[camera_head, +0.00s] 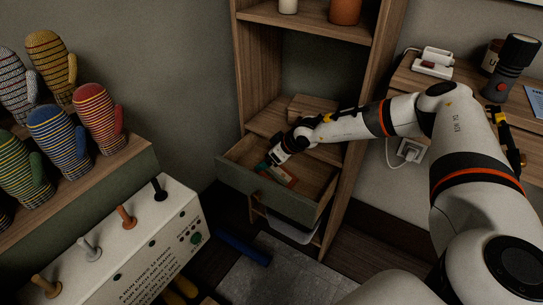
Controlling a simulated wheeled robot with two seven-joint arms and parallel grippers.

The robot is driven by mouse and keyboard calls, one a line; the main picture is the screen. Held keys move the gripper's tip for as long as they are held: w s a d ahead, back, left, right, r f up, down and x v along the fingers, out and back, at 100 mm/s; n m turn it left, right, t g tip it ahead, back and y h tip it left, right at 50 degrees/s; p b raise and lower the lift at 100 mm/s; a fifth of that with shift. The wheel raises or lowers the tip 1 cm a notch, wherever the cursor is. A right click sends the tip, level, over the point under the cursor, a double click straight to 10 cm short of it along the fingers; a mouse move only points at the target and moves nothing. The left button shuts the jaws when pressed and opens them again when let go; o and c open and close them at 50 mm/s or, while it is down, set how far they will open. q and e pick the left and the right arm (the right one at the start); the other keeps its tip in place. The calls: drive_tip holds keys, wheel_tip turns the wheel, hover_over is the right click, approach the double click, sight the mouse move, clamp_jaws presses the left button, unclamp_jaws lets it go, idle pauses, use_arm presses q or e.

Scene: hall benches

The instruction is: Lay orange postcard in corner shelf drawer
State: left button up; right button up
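The corner shelf's drawer (295,207) is pulled out, with its front facing me and its inside in view. A small item with orange and teal parts (290,181), which looks like the orange postcard, lies low inside the drawer. My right gripper (268,164) reaches in from the right over the drawer's left part, just above or at that item. Its fingertips are too small and dark to tell whether they are open or shut, or whether they touch the item. My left gripper is not in view.
A wooden block or box (312,105) sits on the shelf board above the drawer. A white lever box (130,245) stands front left, below a bench of striped mittens (62,130). A side bench (405,78) holding a dark flashlight (509,66) is at right.

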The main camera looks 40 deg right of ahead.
sight(278, 175)
drive_tip(key=shift+r, duration=0.15)
drive_tip(key=shift+r+p, duration=0.3)
drive_tip(key=shift+p, duration=0.05)
drive_tip(key=shift+r+p, duration=0.35)
drive_tip(key=shift+r, duration=0.2)
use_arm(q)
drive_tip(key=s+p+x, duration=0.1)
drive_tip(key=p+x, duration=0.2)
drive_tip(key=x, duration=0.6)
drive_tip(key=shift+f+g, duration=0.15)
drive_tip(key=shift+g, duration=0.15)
use_arm(e)
drive_tip(key=v, duration=1.1)
drive_tip(key=shift+s, duration=0.3)
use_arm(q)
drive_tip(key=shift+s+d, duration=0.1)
use_arm(e)
drive_tip(key=shift+d, duration=0.15)
